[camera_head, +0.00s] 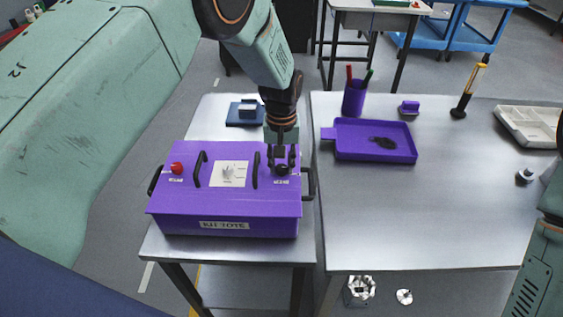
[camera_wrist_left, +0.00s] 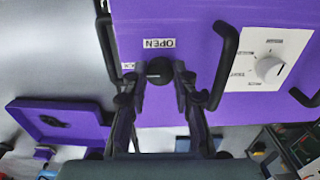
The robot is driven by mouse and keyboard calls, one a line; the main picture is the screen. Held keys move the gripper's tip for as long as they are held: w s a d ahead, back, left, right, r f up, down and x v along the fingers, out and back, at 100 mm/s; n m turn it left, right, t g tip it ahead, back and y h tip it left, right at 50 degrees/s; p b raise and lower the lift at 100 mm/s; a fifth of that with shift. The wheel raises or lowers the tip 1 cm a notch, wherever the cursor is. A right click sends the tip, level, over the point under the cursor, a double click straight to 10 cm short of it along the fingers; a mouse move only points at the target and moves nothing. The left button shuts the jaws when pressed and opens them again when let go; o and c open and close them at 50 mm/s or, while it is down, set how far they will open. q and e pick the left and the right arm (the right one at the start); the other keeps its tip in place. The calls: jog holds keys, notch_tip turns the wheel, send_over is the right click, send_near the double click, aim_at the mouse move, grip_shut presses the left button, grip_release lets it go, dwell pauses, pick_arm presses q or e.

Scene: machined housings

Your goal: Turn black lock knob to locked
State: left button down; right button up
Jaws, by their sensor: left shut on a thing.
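The black lock knob (camera_head: 282,170) sits on the right end of the purple kit tote's lid (camera_head: 210,197). The knob's pointing direction is too small to tell. My right gripper is not in view; only part of that arm shows at the right edge.
A black handle (camera_head: 255,169) stands just left of the knob; a white dial plate (camera_head: 229,173) and red knob (camera_head: 177,168) lie farther left. On the right-hand table are a purple tray (camera_head: 345,153) and pen cup (camera_head: 355,98). That table's front is clear.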

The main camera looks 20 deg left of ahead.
aim_at(281, 168)
pick_arm(q)
jog(key=c, duration=1.1)
grip_release()
jog(key=shift+o, duration=0.2)
jog(key=shift+r, duration=0.15)
notch_tip(281, 168, up, 12)
jog(key=shift+s, duration=0.1)
